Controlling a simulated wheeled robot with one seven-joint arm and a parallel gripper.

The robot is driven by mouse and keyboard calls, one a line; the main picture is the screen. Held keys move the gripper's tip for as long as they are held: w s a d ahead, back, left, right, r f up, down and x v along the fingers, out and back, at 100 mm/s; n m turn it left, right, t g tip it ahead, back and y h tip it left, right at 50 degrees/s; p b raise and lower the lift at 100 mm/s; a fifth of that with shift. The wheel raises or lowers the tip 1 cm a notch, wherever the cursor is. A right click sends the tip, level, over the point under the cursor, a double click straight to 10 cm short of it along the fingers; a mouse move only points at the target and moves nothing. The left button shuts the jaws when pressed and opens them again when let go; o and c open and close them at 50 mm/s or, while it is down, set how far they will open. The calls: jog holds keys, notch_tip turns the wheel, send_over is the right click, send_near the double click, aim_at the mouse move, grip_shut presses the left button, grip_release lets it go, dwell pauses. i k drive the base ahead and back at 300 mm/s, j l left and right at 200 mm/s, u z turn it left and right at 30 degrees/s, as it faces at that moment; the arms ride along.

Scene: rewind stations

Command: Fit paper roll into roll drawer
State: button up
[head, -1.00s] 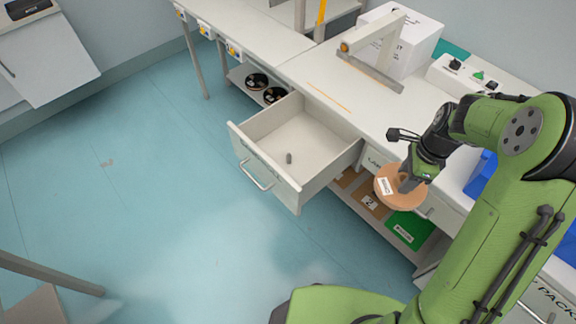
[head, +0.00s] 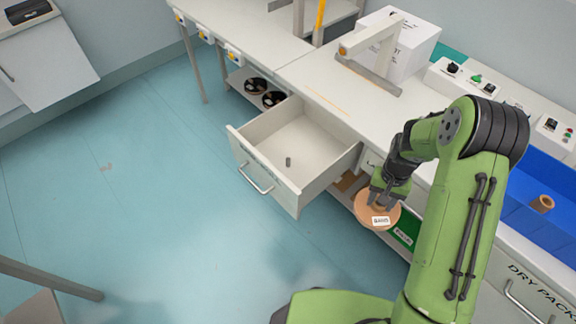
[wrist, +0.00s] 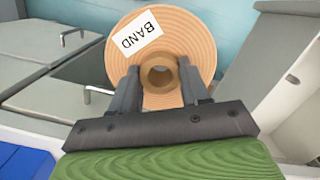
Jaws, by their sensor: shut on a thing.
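The paper roll (head: 377,215) is a tan disc with a hollow core and a white label; in the wrist view (wrist: 190,50) the label reads BAND. My gripper (head: 383,196) is shut on the roll at its core and holds it in the air, in front of the bench and to the right of the drawer. In the wrist view my gripper (wrist: 160,85) has a finger on each side of the core. The roll drawer (head: 262,178) is pulled out from under the bench. Inside it a short grey peg (head: 288,161) stands on the floor of the drawer.
A lower shelf under the bench holds black reels (head: 265,91) and a green item (head: 403,232). A white box (head: 400,45) and a grey stand (head: 368,70) are on the bench top. A blue bin (head: 535,205) with a small roll is at right. The floor left of the drawer is clear.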

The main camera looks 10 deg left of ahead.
aim_at(287, 167)
jog(key=i+j, duration=0.15)
jog(key=j, duration=0.25)
jog(key=i+j, duration=0.15)
jog(key=j, duration=0.25)
jog(key=i+j, duration=0.15)
jog(key=j, duration=0.25)
jog(key=i+j, duration=0.1)
jog(key=j, duration=0.3)
jog(key=i+j, duration=0.15)
jog(key=j, duration=0.3)
jog(key=i+j, duration=0.15)
jog(key=j, duration=0.25)
jog(key=i+j, duration=0.25)
jog(key=j, duration=0.3)
jog(key=l, duration=0.45)
jog(key=k, duration=0.05)
